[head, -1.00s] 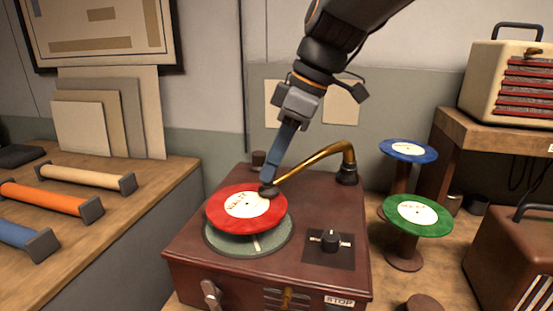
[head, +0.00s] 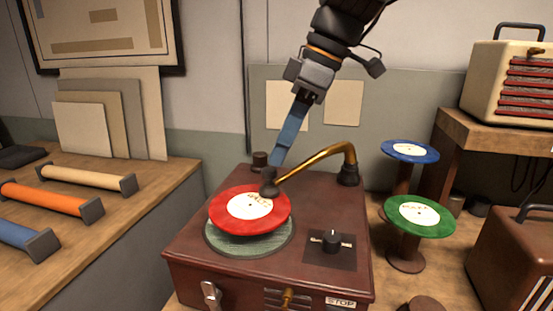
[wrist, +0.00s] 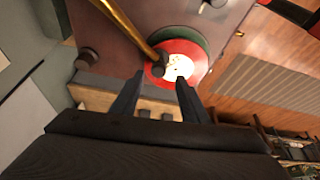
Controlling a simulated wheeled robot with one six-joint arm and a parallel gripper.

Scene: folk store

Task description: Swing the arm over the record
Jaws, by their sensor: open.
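The red record (head: 228,211) with a cream label lies over the green turntable platter (head: 246,241) on the brown record player (head: 190,262), set off toward the platter's back. The brass tone arm (head: 318,157) runs from its pivot at the back right, and its dark head (head: 268,187) is over the record's edge near the label. My gripper (head: 274,163) hangs just behind that head. The wrist view shows its two fingers (wrist: 155,97) apart, with the tone arm's head (wrist: 156,68) and the red record (wrist: 186,50) beyond their tips. I cannot tell whether a finger touches the head.
A green record (head: 396,222) and a blue record (head: 386,149) rest on stands at the right. Colored cylinders (head: 50,198) lie on the left counter.

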